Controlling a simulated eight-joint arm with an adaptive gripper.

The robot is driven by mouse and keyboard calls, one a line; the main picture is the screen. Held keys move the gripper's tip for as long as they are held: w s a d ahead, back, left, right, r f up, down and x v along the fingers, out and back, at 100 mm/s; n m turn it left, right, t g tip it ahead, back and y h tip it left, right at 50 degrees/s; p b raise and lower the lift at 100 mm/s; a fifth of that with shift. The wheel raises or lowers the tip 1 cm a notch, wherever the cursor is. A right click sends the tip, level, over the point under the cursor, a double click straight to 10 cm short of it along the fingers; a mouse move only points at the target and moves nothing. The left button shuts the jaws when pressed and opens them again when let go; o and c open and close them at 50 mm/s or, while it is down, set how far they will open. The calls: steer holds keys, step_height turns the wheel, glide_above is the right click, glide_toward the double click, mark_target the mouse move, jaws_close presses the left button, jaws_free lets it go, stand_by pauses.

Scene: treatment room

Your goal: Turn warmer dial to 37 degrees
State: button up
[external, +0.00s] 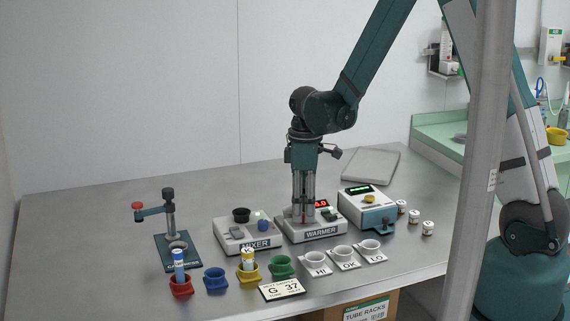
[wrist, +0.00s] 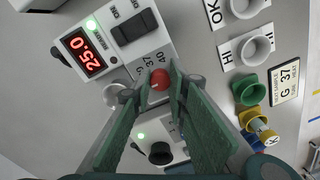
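The warmer (external: 324,233) is a pale box near the middle of the table. The red warmer dial (wrist: 159,79) is beside the printed marks 37 and 40 (wrist: 153,61). My gripper (external: 304,219) points straight down over the warmer. In the wrist view its green fingertips (wrist: 159,82) are on either side of the dial, very close to it. I cannot tell whether they touch it. The dial's pointer cannot be made out. A card (external: 282,289) reads G 37.
The mixer (external: 240,238) stands left of the warmer, and a box with a yellow knob (external: 366,210) stands right. White cups (external: 317,265) marked HI, OK and LO stand in front. Coloured cups, two holding tubes, stand at front left. The back left of the table is clear.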

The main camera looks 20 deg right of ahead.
steer(key=shift+m, duration=0.3)
steer(key=m+b, duration=0.2)
steer(key=m, duration=0.1)
steer(key=shift+f, duration=0.15)
steer(key=m+b, duration=0.2)
steer(key=m, duration=0.2)
steer(key=m+b, duration=0.1)
steer(key=m, duration=0.3)
steer(key=shift+s+m, duration=0.1)
steer(key=shift+m, duration=0.2)
steer(key=shift+a+m+b, duration=0.1)
steer(key=shift+m+b, duration=0.5)
steer(key=shift+m, duration=1.2)
steer(key=o, duration=0.9)
steer(key=shift+t, duration=0.3)
